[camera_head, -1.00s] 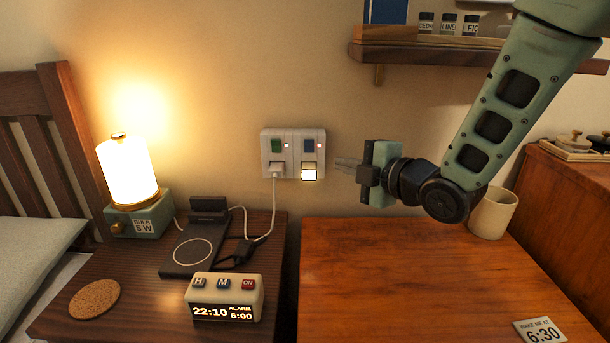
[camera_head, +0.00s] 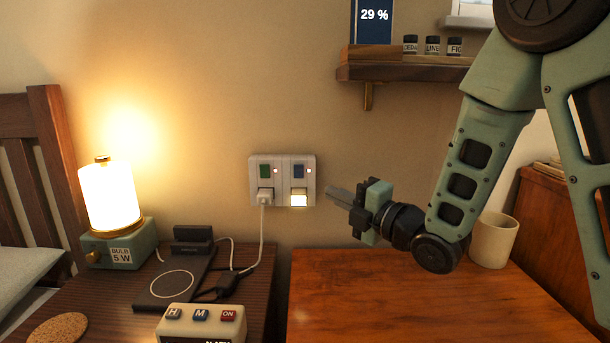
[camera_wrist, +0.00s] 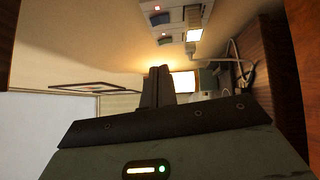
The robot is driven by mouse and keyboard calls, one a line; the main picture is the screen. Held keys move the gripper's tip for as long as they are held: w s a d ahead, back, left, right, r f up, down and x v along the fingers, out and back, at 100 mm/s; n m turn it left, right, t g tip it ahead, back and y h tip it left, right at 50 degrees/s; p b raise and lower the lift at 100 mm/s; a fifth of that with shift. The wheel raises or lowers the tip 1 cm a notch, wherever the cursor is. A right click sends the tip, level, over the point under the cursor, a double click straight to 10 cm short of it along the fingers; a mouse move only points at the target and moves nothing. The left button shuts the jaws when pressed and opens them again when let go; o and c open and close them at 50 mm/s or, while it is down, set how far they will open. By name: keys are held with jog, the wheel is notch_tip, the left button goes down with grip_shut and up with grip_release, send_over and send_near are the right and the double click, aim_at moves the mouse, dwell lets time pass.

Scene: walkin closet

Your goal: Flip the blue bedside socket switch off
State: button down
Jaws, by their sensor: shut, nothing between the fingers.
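A white double wall socket (camera_head: 283,188) is on the wall above the gap between the nightstand and the wooden desk. Its right half has the blue switch (camera_head: 298,171) with a small red light beside it and a glowing white plug-in light below. Its left half has a green switch (camera_head: 265,171), a red light and a plugged-in cable. My gripper (camera_head: 332,193) is shut and empty, just right of the socket and apart from it, pointing left. In the wrist view my gripper (camera_wrist: 157,88) points away, with the socket (camera_wrist: 170,22) at the top.
A lit lamp (camera_head: 110,200), a charging pad (camera_head: 175,283), a cable and an alarm clock (camera_head: 202,322) are on the nightstand. A wall shelf (camera_head: 400,72) hangs above my arm. A mug (camera_head: 494,240) stands on the desk (camera_head: 400,305), which is otherwise largely clear.

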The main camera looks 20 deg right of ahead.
aim_at(299, 171)
jog(key=x, duration=0.4)
jog(key=d+x, duration=0.1)
jog(key=x, duration=0.3)
jog(key=w+d+x, duration=0.1)
jog(key=x, duration=0.3)
jog(key=shift+d+r, duration=0.1)
jog(key=shift+d, duration=0.15)
